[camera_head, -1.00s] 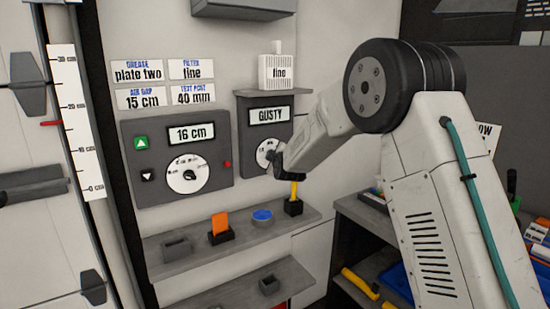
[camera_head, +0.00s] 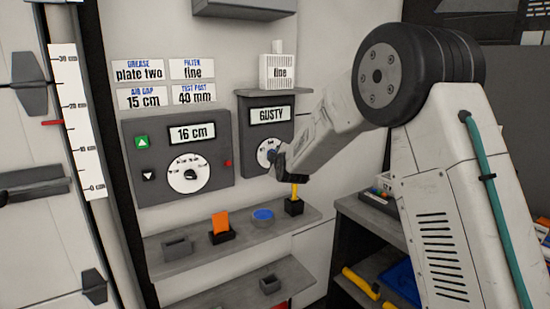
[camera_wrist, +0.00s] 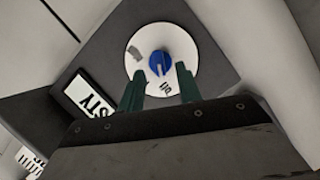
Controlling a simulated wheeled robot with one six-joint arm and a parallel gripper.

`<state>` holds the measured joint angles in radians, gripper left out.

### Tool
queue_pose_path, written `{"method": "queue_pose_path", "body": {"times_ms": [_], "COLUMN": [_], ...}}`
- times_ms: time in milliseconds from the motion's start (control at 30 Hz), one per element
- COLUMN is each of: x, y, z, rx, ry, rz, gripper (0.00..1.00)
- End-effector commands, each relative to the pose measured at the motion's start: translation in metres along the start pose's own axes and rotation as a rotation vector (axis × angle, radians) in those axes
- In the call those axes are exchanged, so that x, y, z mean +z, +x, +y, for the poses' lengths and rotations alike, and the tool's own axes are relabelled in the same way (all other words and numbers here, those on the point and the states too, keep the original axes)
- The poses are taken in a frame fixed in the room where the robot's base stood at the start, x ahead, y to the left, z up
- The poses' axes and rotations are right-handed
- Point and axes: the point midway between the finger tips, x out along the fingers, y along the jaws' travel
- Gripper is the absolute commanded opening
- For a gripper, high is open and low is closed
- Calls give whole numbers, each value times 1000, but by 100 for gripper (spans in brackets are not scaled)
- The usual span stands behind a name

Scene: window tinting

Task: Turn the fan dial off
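The fan dial (camera_head: 266,153) is a white disc with a blue knob, below a display reading "GUSTY" (camera_head: 269,115) on a grey wall panel. In the wrist view the blue knob (camera_wrist: 160,63) sits at the disc's centre, and the white disc (camera_wrist: 180,45) carries dark markings; one at lower right seems to read "Off", upside down. My gripper (camera_wrist: 160,69) is open, with its two green fingers on either side of the knob's lower part and a gap to each side. In the head view my gripper (camera_head: 284,164) partly covers the dial's right side.
A second panel (camera_head: 215,188) reading "16 cm" with a white dial is to the left. A shelf (camera_head: 190,261) below holds an orange piece (camera_head: 220,223), a blue disc (camera_head: 262,215) and a yellow-handled item (camera_head: 294,199).

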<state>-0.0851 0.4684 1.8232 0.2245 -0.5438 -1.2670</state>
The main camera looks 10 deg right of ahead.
Motion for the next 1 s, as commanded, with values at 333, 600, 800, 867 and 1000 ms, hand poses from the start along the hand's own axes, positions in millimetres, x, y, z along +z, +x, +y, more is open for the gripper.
{"method": "queue_pose_path", "body": {"times_ms": [333,600,800,867,1000], "x": [-1,-1,1,5,27], "y": [-49,-52,-52,-54,-80], "z": [0,-1,-7,-20,-78], "rx": [-1,-2,-29,-92,-330], "ry": [0,0,54,111,276], "rz": [1,1,-9,-31,-155], "gripper": [35,35,35,35,35]}}
